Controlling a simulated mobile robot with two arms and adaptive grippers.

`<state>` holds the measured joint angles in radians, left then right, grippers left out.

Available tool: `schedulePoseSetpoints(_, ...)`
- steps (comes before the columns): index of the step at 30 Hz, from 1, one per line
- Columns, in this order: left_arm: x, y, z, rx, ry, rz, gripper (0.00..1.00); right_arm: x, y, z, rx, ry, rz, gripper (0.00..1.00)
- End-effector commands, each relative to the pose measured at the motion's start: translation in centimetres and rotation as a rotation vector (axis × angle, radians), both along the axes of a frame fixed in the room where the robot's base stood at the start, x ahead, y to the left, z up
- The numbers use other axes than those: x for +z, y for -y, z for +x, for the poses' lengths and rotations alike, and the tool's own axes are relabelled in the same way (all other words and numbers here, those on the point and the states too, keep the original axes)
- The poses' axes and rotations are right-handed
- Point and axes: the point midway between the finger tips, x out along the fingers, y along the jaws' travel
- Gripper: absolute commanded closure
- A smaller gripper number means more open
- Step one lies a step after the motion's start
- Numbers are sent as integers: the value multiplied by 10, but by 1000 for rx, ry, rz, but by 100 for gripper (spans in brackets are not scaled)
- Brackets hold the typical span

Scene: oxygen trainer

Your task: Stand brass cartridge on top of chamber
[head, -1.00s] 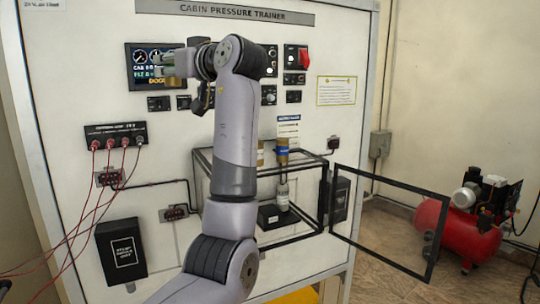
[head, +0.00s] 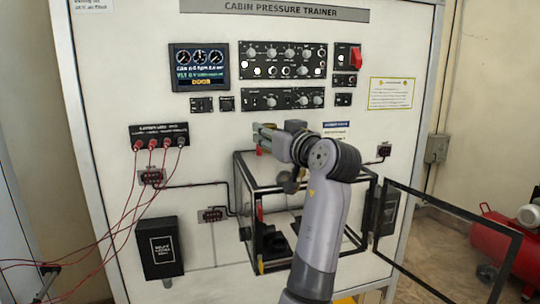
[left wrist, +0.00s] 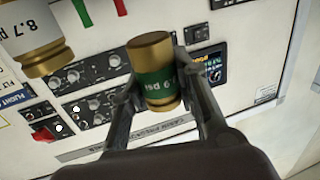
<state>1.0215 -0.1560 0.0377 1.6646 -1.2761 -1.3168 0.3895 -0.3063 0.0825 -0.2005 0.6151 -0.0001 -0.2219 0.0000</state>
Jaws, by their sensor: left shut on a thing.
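The chamber is a black-framed clear box on the panel front. My left arm hides much of its top and inside. A second brass cartridge (left wrist: 30,38), marked with 8.7, shows in the left wrist view, apart from the gripper. My right gripper is not in view.
The chamber's framed door (head: 452,238) stands open to the right. Red cables (head: 112,205) hang from the socket strip (head: 158,133) at left. A black box (head: 160,248) is mounted low on the panel. A red compressor (head: 497,245) stands on the floor at right.

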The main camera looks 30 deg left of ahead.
Motion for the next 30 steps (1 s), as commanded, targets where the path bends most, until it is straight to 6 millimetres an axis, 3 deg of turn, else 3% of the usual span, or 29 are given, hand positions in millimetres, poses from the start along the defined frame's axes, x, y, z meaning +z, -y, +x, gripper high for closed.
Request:
schedulePoseSetpoints(5,-22,0,-1,1,2,4,100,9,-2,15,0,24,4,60)
schedulePoseSetpoints(15,-59,0,-1,0,0,4,100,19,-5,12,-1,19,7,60)
schedulePoseSetpoints(28,-69,0,0,0,3,2,100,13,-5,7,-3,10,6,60)
schedulePoseSetpoints(29,-68,0,0,0,2,1,71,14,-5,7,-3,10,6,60)
schedulePoseSetpoints(30,-68,0,0,0,2,1,68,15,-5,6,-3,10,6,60)
